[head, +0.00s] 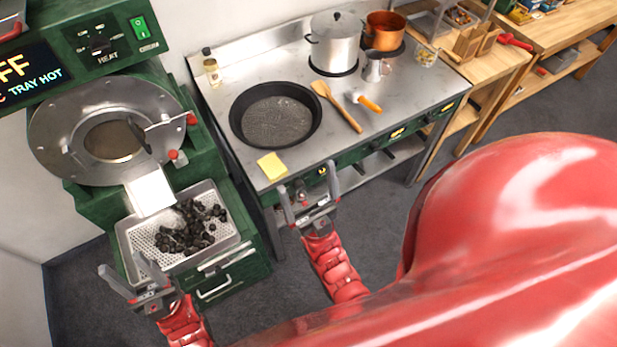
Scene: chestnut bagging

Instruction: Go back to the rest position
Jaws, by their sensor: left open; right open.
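My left gripper (135,278) is open and empty, in front of the lower left corner of the perforated metal tray (128,232). Dark chestnuts (188,228) lie heaped in that tray. My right gripper (308,200) is open and empty, in front of the stove's front edge and to the right of the tray. Both red arms reach in from the bottom of the head view. Neither gripper appears to hold anything.
A green roaster (85,200) with a round metal door stands at left, its display reading "TRAY HOT". The steel stove (300,85) carries a black pan (240,118), a steel pot (335,45), a copper pot (384,32), a wooden spatula (340,108) and a yellow sponge (271,166). Wooden benches stand at upper right.

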